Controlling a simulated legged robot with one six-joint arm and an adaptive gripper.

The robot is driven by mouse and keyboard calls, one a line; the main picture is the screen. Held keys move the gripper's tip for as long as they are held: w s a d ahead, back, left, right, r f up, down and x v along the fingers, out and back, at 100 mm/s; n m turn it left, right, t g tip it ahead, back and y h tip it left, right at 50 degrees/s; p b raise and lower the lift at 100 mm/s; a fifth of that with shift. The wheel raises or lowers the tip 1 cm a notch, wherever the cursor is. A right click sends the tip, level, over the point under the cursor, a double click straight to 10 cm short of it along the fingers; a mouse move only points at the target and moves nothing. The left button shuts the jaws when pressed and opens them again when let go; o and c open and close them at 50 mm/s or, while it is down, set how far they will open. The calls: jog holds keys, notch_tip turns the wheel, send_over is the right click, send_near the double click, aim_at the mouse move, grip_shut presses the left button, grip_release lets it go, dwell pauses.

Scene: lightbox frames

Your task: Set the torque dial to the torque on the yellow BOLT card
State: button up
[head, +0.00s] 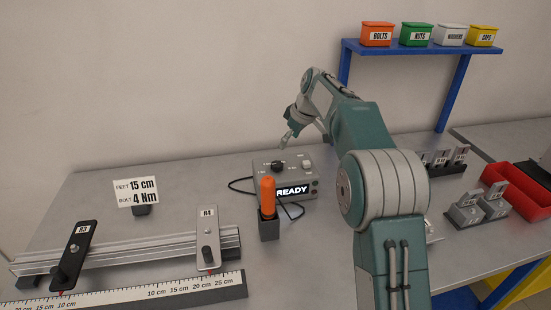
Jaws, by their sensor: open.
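A grey control box (262,187) stands at the middle of the table, with a black dial (278,165) on its top and a display reading READY (292,190). The dial's scale marks are too small to read. A pale, near-white card (137,192) on a dark stand at the left reads FEET 15 cm and BOLT 4 Nm; I see no clearly yellow card. My gripper (287,140) is open, above and slightly behind the dial in the picture, apart from it and empty.
An orange-handled tool (268,197) stands in a dark holder before the box. A rail (140,258) with plates R3 and R4 and a ruler (150,292) lie at front left. Labelled bins (377,34) sit on a blue shelf. Grey fixtures (478,207) and a red tray (515,190) are right.

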aim_at(277, 163)
jog(key=x, duration=1)
jog(key=shift+w+f, duration=0.15)
jog(key=shift+w, duration=0.2)
jog(key=shift+w+f, duration=0.15)
jog(key=shift+f, duration=0.4)
jog(key=shift+a, duration=0.1)
jog(key=c, duration=1.1)
